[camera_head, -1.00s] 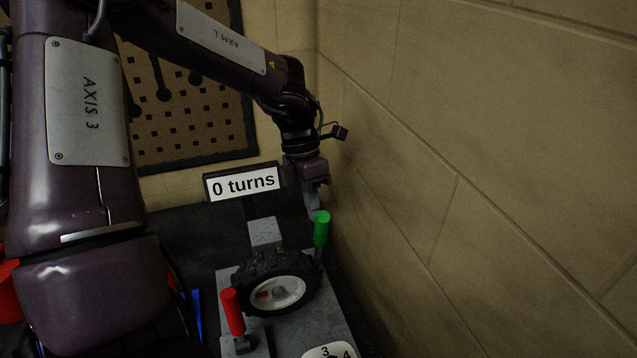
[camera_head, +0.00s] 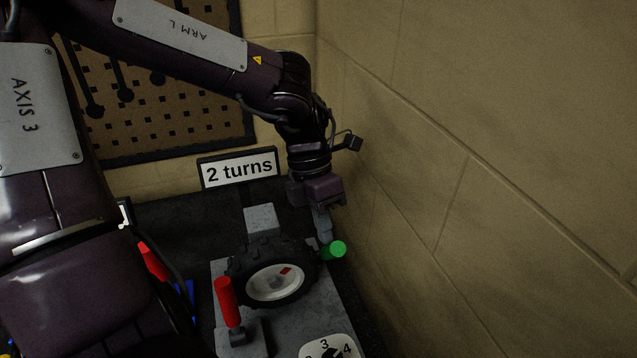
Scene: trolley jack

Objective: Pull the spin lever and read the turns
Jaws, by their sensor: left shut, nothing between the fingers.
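The spin lever with a green handle (camera_head: 334,250) is tipped over toward the viewer at the right side of the wheel. My left gripper (camera_head: 325,238) is shut, with its fingertips right beside the green handle; whether they touch it I cannot tell. The wheel (camera_head: 240,275) has a black tyre, a pale hub and a red mark at the upper right of the hub. The sign (camera_head: 240,170) behind it reads "2 turns". My right gripper is not in view.
A red-handled lever (camera_head: 228,303) stands at the front left of the grey base (camera_head: 285,325). A numbered dial (camera_head: 328,347) is at the front edge. A brick wall (camera_head: 480,150) rises close on the right. A pegboard (camera_head: 165,110) with tools hangs behind.

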